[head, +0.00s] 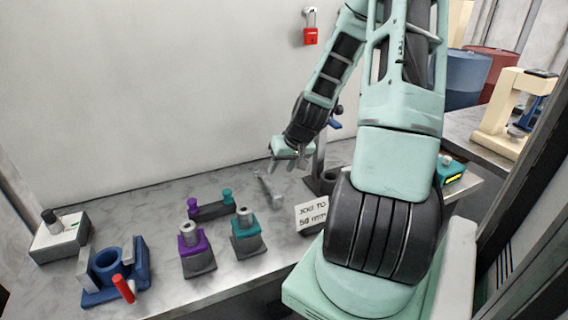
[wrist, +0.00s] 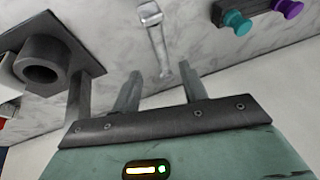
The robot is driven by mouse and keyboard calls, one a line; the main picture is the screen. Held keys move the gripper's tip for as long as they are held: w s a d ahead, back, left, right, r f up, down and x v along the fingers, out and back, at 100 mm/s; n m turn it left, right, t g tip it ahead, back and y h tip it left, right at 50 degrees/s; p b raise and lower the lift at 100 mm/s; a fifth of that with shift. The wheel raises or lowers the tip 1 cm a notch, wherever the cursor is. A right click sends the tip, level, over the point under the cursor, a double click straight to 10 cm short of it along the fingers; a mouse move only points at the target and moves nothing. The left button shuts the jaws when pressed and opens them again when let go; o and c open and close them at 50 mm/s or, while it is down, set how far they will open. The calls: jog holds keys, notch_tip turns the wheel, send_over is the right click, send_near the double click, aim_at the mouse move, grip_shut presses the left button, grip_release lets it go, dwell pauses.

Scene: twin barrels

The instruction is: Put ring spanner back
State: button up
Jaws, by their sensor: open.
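A grey metal spanner (head: 268,188) lies on the grey worktop near the wall in the head view. In the wrist view the spanner (wrist: 157,42) is just beyond my fingertips, its larger end away from me and its shaft pointing to the gap between my fingers. My gripper (head: 281,168) is open and empty, pointing down above and close to the spanner, apart from it as far as I can see. Both fingers of my gripper (wrist: 160,72) show in the wrist view. Which place belongs to the spanner is not clear from the pictures.
A dark stand with a round socket (wrist: 42,62) is beside the spanner. A dark bar with purple and teal knobs (head: 212,210), purple (head: 197,246) and teal (head: 245,235) blocks, a blue fixture (head: 103,270) and a lettered sign (head: 311,214) stand nearby. My arm hides part of the worktop.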

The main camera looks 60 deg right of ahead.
jog(key=shift+v, duration=0.8)
jog(key=w+a+r+n+g+y, duration=0.15)
jog(key=a+n, duration=0.25)
jog(key=a, duration=0.9)
jog(key=w+a+r+n+g+y, duration=0.1)
jog(key=a+r+n, duration=0.2)
jog(key=a, duration=1)
jog(key=s+a+r+n+g, duration=0.1)
jog(key=s+a+r+n, duration=0.1)
jog(key=s+a, duration=0.6)
jog(key=s+a+r+n+g+h, duration=0.1)
jog(key=s+a+r+n, duration=0.2)
jog(key=s+a+n, duration=0.2)
jog(key=s+a, duration=0.3)
jog(key=a, duration=0.1)
jog(key=shift+s+a+r+n, duration=0.25)
jog(key=shift+s+n, duration=0.05)
jog(key=shift+g, duration=0.25)
